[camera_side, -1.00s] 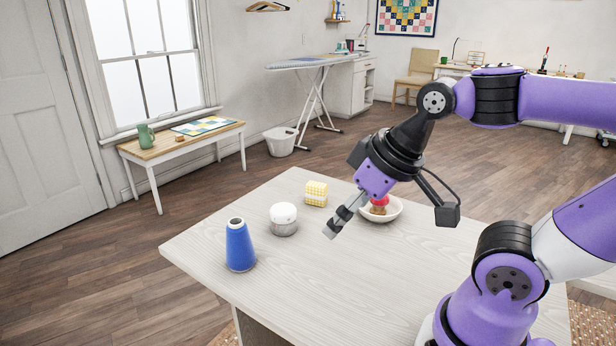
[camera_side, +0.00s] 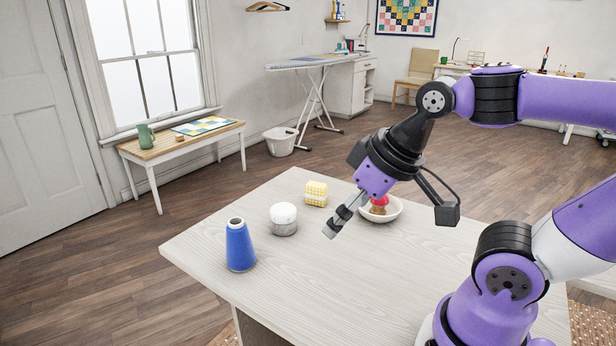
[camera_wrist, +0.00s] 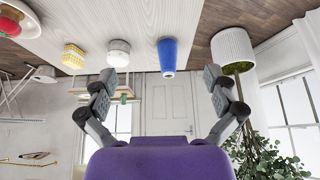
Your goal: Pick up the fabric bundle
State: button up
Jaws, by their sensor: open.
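The fabric bundle (camera_side: 316,193) is a small yellow-and-white checked block on the pale table, between the white-lidded jar and the bowl. In the wrist view the fabric bundle (camera_wrist: 74,56) shows at upper left, beyond the left finger. My gripper (camera_side: 338,224) is above the table, in front of the bundle and to its right, apart from it. In the wrist view my gripper (camera_wrist: 160,80) has its two fingers spread wide with nothing between them.
A blue cone (camera_side: 239,246) and a white-lidded jar (camera_side: 284,219) stand left of my gripper. A white bowl (camera_side: 394,212) with a red-topped item (camera_side: 379,203) sits behind it. The table's front middle (camera_side: 330,285) is clear.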

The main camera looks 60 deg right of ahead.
jog(key=n+t+h, duration=0.2)
jog(key=n+h, duration=0.9)
jog(key=n, duration=1.4)
send_over(317, 196)
jog(key=s+a, duration=0.3)
jog(key=a, duration=0.1)
notch_tip(317, 196, down, 7)
jog(key=f, duration=0.8)
jog(key=shift+w+d+f, duration=0.1)
jog(key=shift+w+d, duration=0.2)
jog(key=shift+w, duration=0.1)
jog(key=shift+x, duration=3.2)
jog(key=c, duration=0.8)
